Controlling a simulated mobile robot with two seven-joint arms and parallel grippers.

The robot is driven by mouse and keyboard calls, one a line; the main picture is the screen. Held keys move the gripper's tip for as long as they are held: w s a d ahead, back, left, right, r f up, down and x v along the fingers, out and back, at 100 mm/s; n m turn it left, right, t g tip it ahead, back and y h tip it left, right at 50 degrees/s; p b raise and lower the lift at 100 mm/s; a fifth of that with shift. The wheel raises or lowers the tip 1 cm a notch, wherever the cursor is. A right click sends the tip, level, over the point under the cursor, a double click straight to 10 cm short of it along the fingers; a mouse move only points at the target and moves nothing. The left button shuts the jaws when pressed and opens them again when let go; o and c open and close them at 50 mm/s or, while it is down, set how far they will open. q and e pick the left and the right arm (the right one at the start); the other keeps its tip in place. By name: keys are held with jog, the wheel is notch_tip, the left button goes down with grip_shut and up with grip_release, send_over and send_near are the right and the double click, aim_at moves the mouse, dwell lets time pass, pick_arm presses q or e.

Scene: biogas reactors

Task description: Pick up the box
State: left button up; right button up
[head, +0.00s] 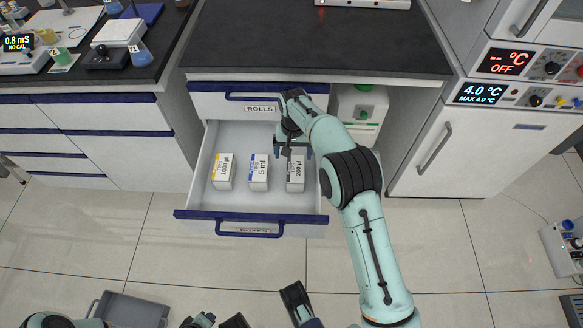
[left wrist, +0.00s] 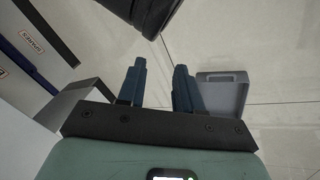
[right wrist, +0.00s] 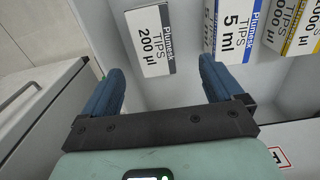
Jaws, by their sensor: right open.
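Three white tip boxes stand in a row in the open drawer (head: 235,133). They are a yellow-marked 1000 µl box (head: 222,172), a blue-marked 5 ml box (head: 259,173) and a grey-marked 200 µl box (head: 296,178). My right gripper (head: 293,154) is open and empty over the drawer, at the far end of the 200 µl box. In the right wrist view, the 200 µl box (right wrist: 150,38) lies ahead, roughly between the open fingers (right wrist: 160,66), and looks clear of them.
The drawer's front (head: 250,222) faces the robot. The black worktop (head: 320,40) and a closed ROLLS drawer (head: 260,108) lie behind it. A green-capped white container (head: 360,108) stands right of the drawer. A grey bin (head: 130,310) sits on the floor at lower left.

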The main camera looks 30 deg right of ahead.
aim_at(296, 168)
jog(key=f, duration=0.3)
jog(key=f+b, duration=0.1)
jog(key=f, duration=0.1)
jog(key=shift+s+f, duration=0.2)
jog(key=shift+f, duration=0.2)
jog(key=f, duration=0.2)
jog(key=f+b, duration=0.1)
jog(key=f, duration=0.2)
jog(key=shift+s+d+f+b, duration=0.2)
jog(key=shift+d+f+b, duration=0.1)
jog(key=shift+b, duration=0.1)
jog(key=shift+r, duration=0.1)
jog(key=c, duration=1.1)
pick_arm(q)
jog(key=s+a+f+g, duration=0.1)
jog(key=s+f, duration=0.3)
jog(key=f, duration=0.1)
jog(key=shift+s+g, duration=0.3)
jog(key=shift+s, duration=0.05)
pick_arm(e)
jog(key=shift+r, duration=0.1)
